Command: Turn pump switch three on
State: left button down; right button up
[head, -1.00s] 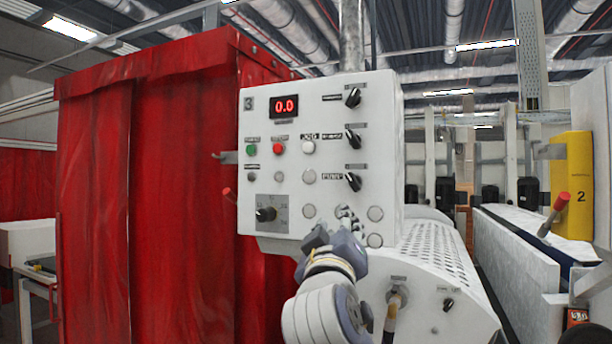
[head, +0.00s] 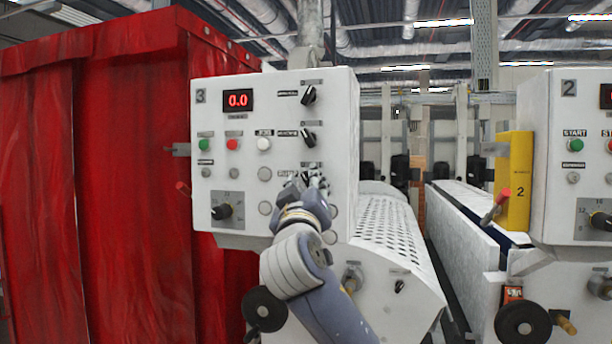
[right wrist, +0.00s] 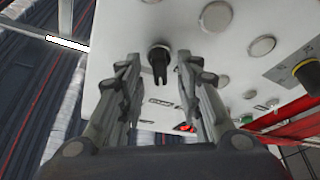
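The control panel marked 3 (head: 276,215) is a white box with a red 0.0 display (head: 238,100). Three black knobs stand in a column on its right side. The lowest knob (head: 308,168), whose blurred label seems to read pump, is partly behind my right gripper (head: 314,181). In the right wrist view a black knob (right wrist: 159,62) stands between the two spread fingers of my right gripper (right wrist: 156,70). The gripper is open, with a gap on both sides of the knob. My left gripper is not in view.
A selector dial (head: 222,211) sits at the panel's lower left. A red curtain (head: 125,150) hangs to the left. A perforated white cover (head: 390,235) lies below right. A second panel marked 2 (head: 562,210) and a yellow post (head: 516,170) stand to the right.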

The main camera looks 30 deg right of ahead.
jog(key=shift+w+d, duration=0.15)
jog(key=shift+c, duration=0.6)
grip_shut()
jog(key=shift+f+m+b, duration=0.15)
jog(key=shift+m+b, duration=0.15)
jog(key=shift+b, duration=0.3)
jog(key=m+g+h+b, duration=0.1)
jog(key=m+b, duration=0.1)
jog(key=m+h+b, duration=0.1)
jog(key=m+b, duration=0.2)
jog(key=m+g+h+b, duration=0.1)
jog(key=m+b, duration=0.1)
jog(key=b, duration=0.1)
jog(key=shift+w+a+f+m+g+h, duration=0.1)
jog(key=shift+a+f+m+g+h, duration=0.1)
jog(key=shift+a+m+g+h, duration=0.15)
jog(key=m, duration=0.2)
jog(key=m+g+h+b, duration=0.1)
jog(key=m, duration=0.1)
jog(key=shift+d+r+b, duration=0.1)
jog(key=shift+r+b, duration=0.1)
jog(key=shift+b, duration=0.1)
jog(key=shift+r+m+g+h+b, duration=0.2)
jog(key=shift+m+g, duration=0.55)
jog(key=shift+m, duration=0.55)
jog(key=shift+m+g+h+b, duration=0.1)
jog(key=shift+m+g+h, duration=0.15)
jog(key=shift+m+g, duration=0.75)
jog(key=shift+m+t, duration=0.3)
jog(key=shift+m, duration=0.15)
